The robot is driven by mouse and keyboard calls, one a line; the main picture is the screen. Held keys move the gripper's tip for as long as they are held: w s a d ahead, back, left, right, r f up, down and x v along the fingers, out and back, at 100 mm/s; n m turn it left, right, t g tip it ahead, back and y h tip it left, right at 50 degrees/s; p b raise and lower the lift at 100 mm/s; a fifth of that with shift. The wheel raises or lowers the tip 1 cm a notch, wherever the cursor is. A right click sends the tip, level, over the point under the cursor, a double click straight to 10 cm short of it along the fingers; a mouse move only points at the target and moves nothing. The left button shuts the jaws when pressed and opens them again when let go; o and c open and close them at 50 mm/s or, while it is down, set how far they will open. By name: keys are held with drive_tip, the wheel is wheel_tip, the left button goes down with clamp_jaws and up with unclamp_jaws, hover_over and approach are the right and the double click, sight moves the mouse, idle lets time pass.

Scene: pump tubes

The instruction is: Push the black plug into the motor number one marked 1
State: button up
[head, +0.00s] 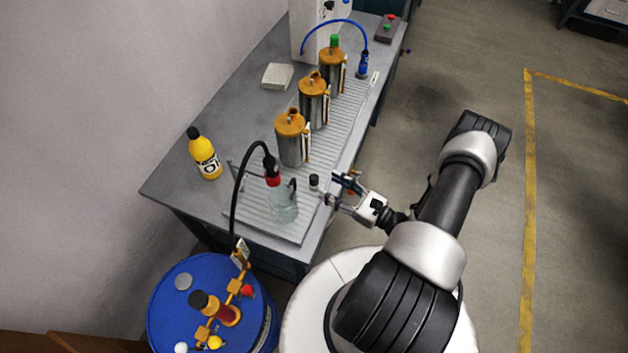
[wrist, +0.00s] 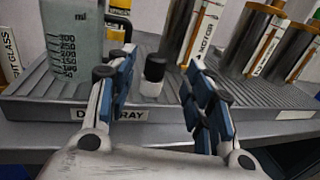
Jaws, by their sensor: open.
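The black plug (head: 314,181) is a small black-topped piece on a pale base, upright on the ribbed drip tray beside the glass beaker. In the wrist view the plug (wrist: 154,70) appears between the two fingers, a little beyond them. My gripper (head: 338,187) is open and empty at the tray's right edge, right of the plug; its fingers also show in the wrist view (wrist: 162,62). Three metal motors with orange tops stand in a row: near (head: 292,140), middle (head: 314,103) and far (head: 332,70). The far one has a green plug on top. Their numbers are not readable.
The glass beaker (head: 284,208) stands left of the plug, with a red-ended black hose (head: 236,190) above it. A blue drum (head: 165,300) stands in front. The tray (head: 262,225) has bare room near its front.

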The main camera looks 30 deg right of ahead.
sight(313, 176)
drive_tip(key=shift+b+x, duration=0.45)
drive_tip(key=shift+x, duration=3)
drive_tip(key=shift+s+a+r, duration=0.1)
drive_tip(key=shift+a+r, duration=0.05)
drive_tip(key=shift+c, duration=0.3)
clamp_jaws()
